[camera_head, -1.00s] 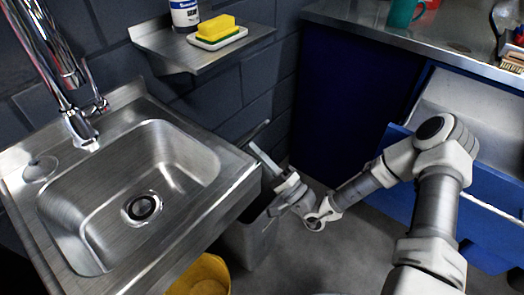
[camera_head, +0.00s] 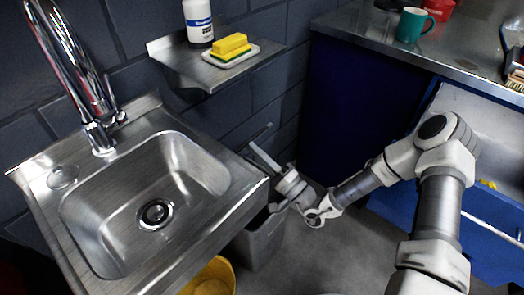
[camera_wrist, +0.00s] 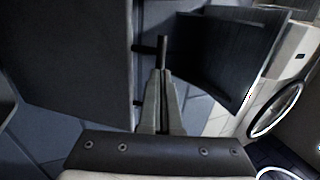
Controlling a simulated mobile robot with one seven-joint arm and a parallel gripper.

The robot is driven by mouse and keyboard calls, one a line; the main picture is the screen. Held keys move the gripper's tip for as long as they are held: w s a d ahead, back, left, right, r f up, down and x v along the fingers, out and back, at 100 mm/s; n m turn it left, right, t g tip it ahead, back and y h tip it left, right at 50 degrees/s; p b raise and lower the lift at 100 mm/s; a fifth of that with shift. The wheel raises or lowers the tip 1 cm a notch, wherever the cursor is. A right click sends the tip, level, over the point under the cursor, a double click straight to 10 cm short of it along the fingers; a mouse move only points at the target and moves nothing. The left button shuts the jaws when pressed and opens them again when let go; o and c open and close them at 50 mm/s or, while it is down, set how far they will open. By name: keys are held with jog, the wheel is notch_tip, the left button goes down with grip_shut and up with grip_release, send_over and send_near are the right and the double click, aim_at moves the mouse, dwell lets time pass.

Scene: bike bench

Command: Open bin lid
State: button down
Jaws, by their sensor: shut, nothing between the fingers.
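The grey bin (camera_head: 262,245) stands on the floor beside the sink, partly hidden by the sink edge and my wrist. Its upper part is dark, and the head view does not clearly show how far the lid is raised. My gripper (camera_head: 258,151) is above the bin, its pale fingers pointing up and left towards the wall. A thin bar crosses near the fingertips; I cannot tell whether it is the lid's edge. In the wrist view, my gripper (camera_wrist: 163,72) is shut and empty. A dark panel with a curved edge (camera_wrist: 232,55) lies right of the fingers; contact is unclear.
The steel sink (camera_head: 150,205) is close on the left, with a yellow bucket (camera_head: 212,278) below. A wall shelf (camera_head: 205,68) holds a sponge (camera_head: 231,43) and a bottle (camera_head: 198,22). A blue cabinet (camera_head: 350,105) stands right. Some grey floor is clear.

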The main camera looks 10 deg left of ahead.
jog(key=w+a+r+p, duration=0.1)
jog(key=a+p, duration=0.1)
jog(key=w+a+r+g+h+p, duration=0.1)
jog(key=a+r+p, duration=0.1)
jog(key=p, duration=0.1)
jog(key=w+a+r+h+p, duration=0.1)
jog(key=a+r+p, duration=0.1)
jog(key=p, duration=0.1)
jog(key=shift+w+a+r, duration=0.1)
jog(key=shift+w+r, duration=0.05)
jog(key=shift+w, duration=0.1)
jog(key=w+a+r+h+p, duration=0.1)
jog(key=w+a+p, duration=0.2)
jog(key=a, duration=0.3)
jog(key=shift+w+a+r+g+h, duration=0.15)
jog(key=shift+w+r+g+h, duration=0.1)
jog(key=shift+w+g+h, duration=0.15)
